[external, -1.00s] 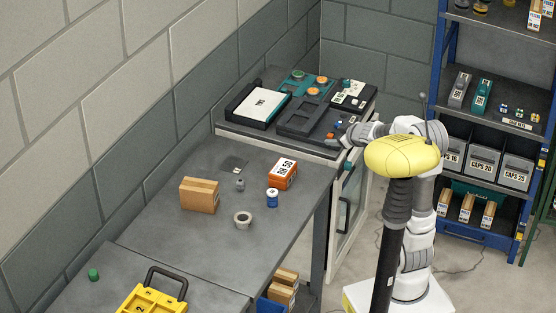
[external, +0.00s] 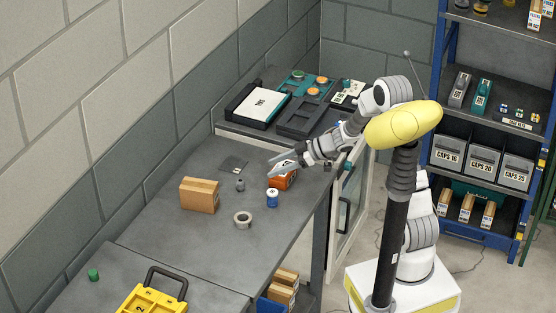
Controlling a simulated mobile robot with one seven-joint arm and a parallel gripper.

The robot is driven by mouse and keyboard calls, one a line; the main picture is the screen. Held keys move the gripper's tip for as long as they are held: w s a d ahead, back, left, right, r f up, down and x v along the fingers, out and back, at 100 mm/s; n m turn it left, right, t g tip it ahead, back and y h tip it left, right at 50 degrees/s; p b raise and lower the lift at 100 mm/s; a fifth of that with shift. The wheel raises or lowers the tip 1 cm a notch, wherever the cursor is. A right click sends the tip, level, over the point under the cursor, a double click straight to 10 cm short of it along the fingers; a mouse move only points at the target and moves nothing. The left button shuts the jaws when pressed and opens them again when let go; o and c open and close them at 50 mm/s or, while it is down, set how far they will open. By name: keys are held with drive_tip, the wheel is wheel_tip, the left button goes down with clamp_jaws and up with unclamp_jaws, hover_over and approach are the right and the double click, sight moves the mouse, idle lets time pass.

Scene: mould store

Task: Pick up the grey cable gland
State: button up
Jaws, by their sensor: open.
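The grey cable gland (external: 240,185) is a small grey piece standing on the dark grey table (external: 170,250), between a cardboard box and an orange box. My gripper (external: 271,168) reaches in from the right, above the orange box (external: 285,183) and partly covering it. Its fingers are apart and empty, pointing left, a short way to the right of the gland. The gland is in plain view.
The cardboard box (external: 199,195) stands left of the gland. A blue and white can (external: 272,198) and a tape roll (external: 243,219) stand nearer. A thin dark plate (external: 233,165) lies behind. A yellow case (external: 152,299) and a green cap (external: 94,275) are at the front.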

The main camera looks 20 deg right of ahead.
drive_tip(key=b, duration=0.1)
approach(241, 180)
drive_tip(key=x, duration=0.3)
drive_tip(key=shift+a+f, duration=0.1)
drive_tip(key=shift+a, duration=0.1)
drive_tip(key=b+x, duration=0.1)
drive_tip(key=x, duration=0.4)
drive_tip(key=shift+f, duration=0.15)
clamp_jaws()
